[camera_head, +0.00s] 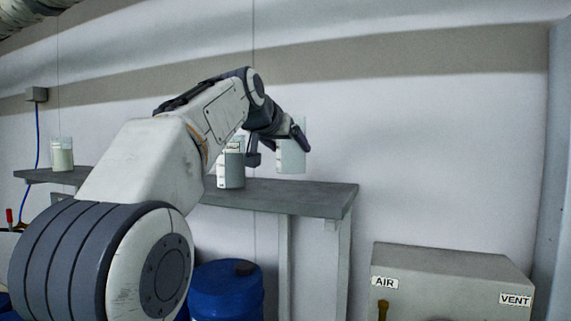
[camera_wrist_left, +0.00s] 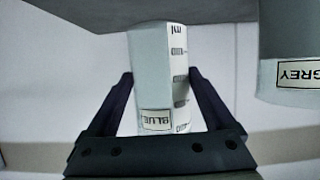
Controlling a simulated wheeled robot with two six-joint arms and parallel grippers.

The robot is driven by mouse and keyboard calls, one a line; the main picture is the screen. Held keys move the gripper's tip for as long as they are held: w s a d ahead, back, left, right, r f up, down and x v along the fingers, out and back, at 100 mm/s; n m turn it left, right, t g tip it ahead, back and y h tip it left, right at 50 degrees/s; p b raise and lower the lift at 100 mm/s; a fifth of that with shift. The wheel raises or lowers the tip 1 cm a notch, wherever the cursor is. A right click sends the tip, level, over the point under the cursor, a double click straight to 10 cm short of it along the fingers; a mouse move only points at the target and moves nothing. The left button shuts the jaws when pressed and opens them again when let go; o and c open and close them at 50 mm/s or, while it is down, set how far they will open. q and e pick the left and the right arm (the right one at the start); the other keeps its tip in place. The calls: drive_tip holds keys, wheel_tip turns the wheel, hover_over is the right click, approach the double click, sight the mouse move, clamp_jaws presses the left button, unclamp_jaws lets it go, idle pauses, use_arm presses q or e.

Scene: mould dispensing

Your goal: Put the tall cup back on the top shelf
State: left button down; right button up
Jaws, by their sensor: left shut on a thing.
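My left gripper (camera_head: 278,143) is shut on a pale, see-through tall cup (camera_head: 292,158) at the right part of the grey shelf (camera_head: 300,192). In the left wrist view the same cup (camera_wrist_left: 152,70) shows upside down between the fingers of the left gripper (camera_wrist_left: 160,74), with a BLUE label and measuring marks. Its base end lies against the shelf (camera_wrist_left: 200,14) in that picture. I cannot tell whether it touches the shelf or hangs just above. My right gripper is not in view.
A cup with grey contents (camera_head: 231,170) stands on the shelf left of the held cup; its GREY label shows in the wrist view. Another cup (camera_head: 62,156) stands at the far left. Below are a blue drum (camera_head: 225,290) and a grey AIR/VENT box (camera_head: 450,285). The shelf's right end is clear.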

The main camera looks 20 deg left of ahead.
sight(285, 160)
use_arm(q)
drive_tip(key=shift+f, duration=1.9)
drive_tip(key=shift+f+b, duration=0.25)
drive_tip(key=shift+b, duration=0.1)
unclamp_jaws()
drive_tip(key=shift+r, duration=0.1)
drive_tip(key=shift+r, duration=0.1)
drive_tip(key=shift+s+r, duration=0.1)
drive_tip(key=shift+s, duration=0.05)
drive_tip(key=b+v, duration=0.3)
drive_tip(key=v, duration=0.8)
drive_tip(key=shift+s, duration=0.35)
